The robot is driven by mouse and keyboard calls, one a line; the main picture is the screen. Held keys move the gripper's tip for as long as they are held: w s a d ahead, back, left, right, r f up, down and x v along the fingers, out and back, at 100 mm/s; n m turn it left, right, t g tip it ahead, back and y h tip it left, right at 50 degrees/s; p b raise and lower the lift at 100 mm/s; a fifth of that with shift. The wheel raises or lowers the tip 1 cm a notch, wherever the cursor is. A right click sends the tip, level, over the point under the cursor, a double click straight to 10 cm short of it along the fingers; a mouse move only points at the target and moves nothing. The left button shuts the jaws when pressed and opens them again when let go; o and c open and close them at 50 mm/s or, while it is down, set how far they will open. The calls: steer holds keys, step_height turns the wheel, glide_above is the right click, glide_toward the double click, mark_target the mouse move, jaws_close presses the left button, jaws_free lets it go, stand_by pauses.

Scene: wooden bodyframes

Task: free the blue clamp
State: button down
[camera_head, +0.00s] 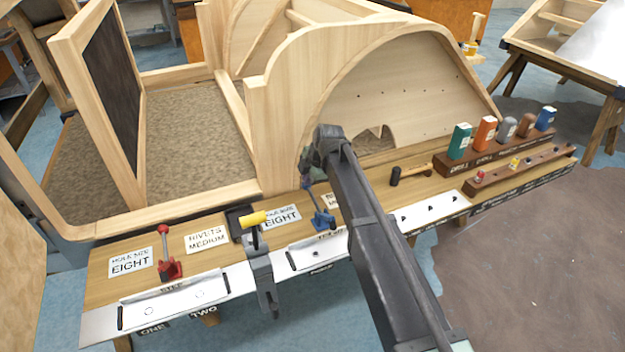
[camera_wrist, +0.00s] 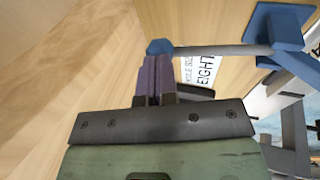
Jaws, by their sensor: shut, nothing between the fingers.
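The blue clamp (camera_head: 322,220) stands on the wooden workbench, with its lever rising to the upper left. In the wrist view its blue base (camera_wrist: 285,28) is at the upper right, and a grey lever runs left from it to a blue knob (camera_wrist: 158,47). My gripper (camera_head: 307,184) is at the lever's top end. In the wrist view the purple fingers of my gripper (camera_wrist: 154,60) are shut together with their tips at the knob. The knob appears beyond the tips rather than between them; whether they touch I cannot tell.
A red clamp (camera_head: 170,262) and a yellow-handled tool (camera_head: 254,219) stand left on the bench (camera_head: 215,262). A hammer (camera_head: 408,174) and a rack of drills (camera_head: 497,150) are right. The large curved wooden bodyframe (camera_head: 258,130) rises close behind my gripper.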

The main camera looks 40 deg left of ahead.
steer(key=shift+b+x, duration=0.95)
steer(key=a+p+v, duration=0.1)
steer(key=p+v, duration=1.3)
steer(key=shift+w+a+r, duration=0.2)
steer(key=shift+w+r, duration=0.25)
steer(key=shift+w, duration=0.1)
